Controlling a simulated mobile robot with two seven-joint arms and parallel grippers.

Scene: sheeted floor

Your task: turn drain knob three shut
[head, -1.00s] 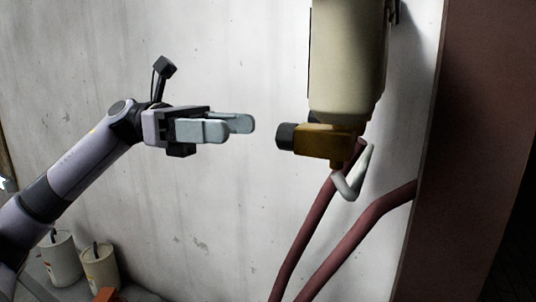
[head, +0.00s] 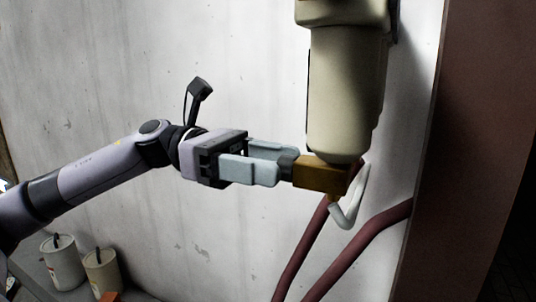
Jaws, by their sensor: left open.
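A brass drain valve (head: 320,174) sits under a cream cylindrical housing (head: 346,95) on the wall. Its dark round knob (head: 287,164) points left. My left gripper (head: 280,168) comes in from the left, its pale fingers on the near and far sides of the knob. The gripper is open; the near finger hides part of the knob, and I cannot tell whether the fingers touch it. A pale bent spout or tube (head: 347,217) hangs below the valve. My right gripper is not in view.
Two dark red hoses (head: 345,262) run below the valve. A brown column (head: 470,150) stands at the right. A white canister (head: 63,262) and a beige canister (head: 102,272) stand at the lower left. The pale wall lies behind.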

